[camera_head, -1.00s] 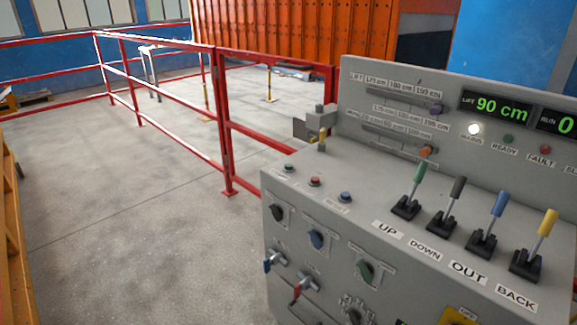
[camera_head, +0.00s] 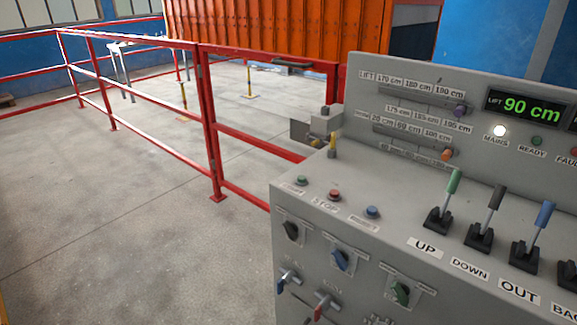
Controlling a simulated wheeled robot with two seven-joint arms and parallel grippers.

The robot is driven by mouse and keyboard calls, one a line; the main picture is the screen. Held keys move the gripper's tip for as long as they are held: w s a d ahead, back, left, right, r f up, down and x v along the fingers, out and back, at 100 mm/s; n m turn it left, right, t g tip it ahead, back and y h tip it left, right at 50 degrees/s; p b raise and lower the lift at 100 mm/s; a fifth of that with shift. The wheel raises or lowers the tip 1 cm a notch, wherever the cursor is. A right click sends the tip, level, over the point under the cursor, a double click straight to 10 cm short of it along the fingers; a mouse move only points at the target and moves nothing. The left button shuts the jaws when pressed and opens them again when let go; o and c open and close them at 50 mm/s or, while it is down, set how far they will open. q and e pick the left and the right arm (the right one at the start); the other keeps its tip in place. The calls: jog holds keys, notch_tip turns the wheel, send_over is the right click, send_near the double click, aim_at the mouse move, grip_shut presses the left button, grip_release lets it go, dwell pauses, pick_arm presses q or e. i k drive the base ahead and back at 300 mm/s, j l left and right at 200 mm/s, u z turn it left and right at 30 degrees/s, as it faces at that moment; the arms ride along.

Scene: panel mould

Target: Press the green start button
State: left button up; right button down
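The green start button (camera_head: 302,180) is a small round button on the sloped top of the grey control console (camera_head: 345,215), near its left end. A red button (camera_head: 334,194) and a blue button (camera_head: 372,211) sit to its right in the same row. The labels under them are small and hard to read. Neither of my grippers shows in the head view.
Levers marked UP (camera_head: 443,200), DOWN (camera_head: 485,218) and OUT (camera_head: 533,235) stand right of the buttons. Dark, blue and green knobs are on the front face. A red railing (camera_head: 207,130) runs behind and left. The grey floor (camera_head: 120,230) at left is clear.

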aim_at(301, 178)
jog(key=i+j, duration=0.2)
jog(key=j, duration=0.15)
jog(key=i+j+z, duration=0.15)
jog(key=i+j, duration=0.25)
jog(key=j, duration=0.3)
jog(key=i+j+z, duration=0.1)
jog(key=j, duration=0.3)
jog(key=i+j+z, duration=0.1)
jog(key=i+j, duration=0.2)
jog(key=j, duration=0.1)
